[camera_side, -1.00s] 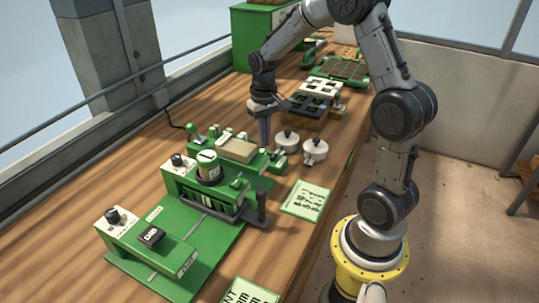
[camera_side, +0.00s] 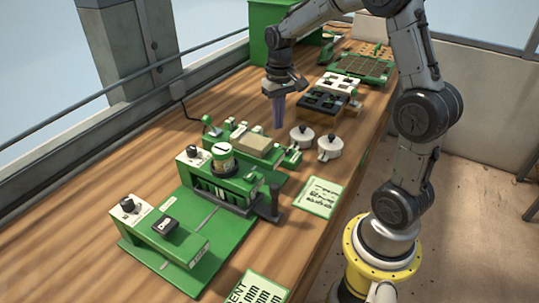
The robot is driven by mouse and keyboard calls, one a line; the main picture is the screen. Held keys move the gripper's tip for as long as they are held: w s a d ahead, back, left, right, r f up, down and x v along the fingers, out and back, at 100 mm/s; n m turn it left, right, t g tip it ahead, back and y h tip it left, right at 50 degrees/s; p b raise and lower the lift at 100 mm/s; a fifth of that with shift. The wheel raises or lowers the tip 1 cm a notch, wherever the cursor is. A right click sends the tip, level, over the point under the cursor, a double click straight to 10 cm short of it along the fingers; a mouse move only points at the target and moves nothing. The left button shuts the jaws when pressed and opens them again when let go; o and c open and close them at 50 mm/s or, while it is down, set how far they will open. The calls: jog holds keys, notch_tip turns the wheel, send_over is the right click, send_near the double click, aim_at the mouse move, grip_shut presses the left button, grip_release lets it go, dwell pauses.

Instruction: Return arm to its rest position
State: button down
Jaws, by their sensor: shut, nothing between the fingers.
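My gripper (camera_side: 279,118) points down above the wooden bench (camera_side: 105,192), beyond the green seeder machine (camera_side: 205,213). Its purple-grey fingers are together, with nothing visible between them. It is to the left of the dark cell tray (camera_side: 322,104) and behind the two white lidded pots. My arm reaches over the bench from its yellow base at the right. Whether the fingertips touch the bench or hang just above it, I cannot tell.
Two white lidded pots (camera_side: 329,148) stand just in front and right of my gripper. A green-bordered card (camera_side: 320,197) lies near the bench edge. A green gridded tray (camera_side: 362,67) and a green cabinet (camera_side: 268,35) stand at the back. Bare wood lies at the left.

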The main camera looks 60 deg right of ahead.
jog(key=s+a+r+n+t, duration=0.2)
jog(key=a+r, duration=0.4)
jog(key=r, duration=0.2)
jog(key=s+a+r+n+t, duration=0.25)
jog(key=s+a+r, duration=0.25)
jog(key=s+a, duration=0.4)
jog(key=s+f+n+t, duration=0.1)
jog(key=s+f, duration=0.3)
jog(key=s, duration=0.3)
jog(key=shift+s, duration=0.2)
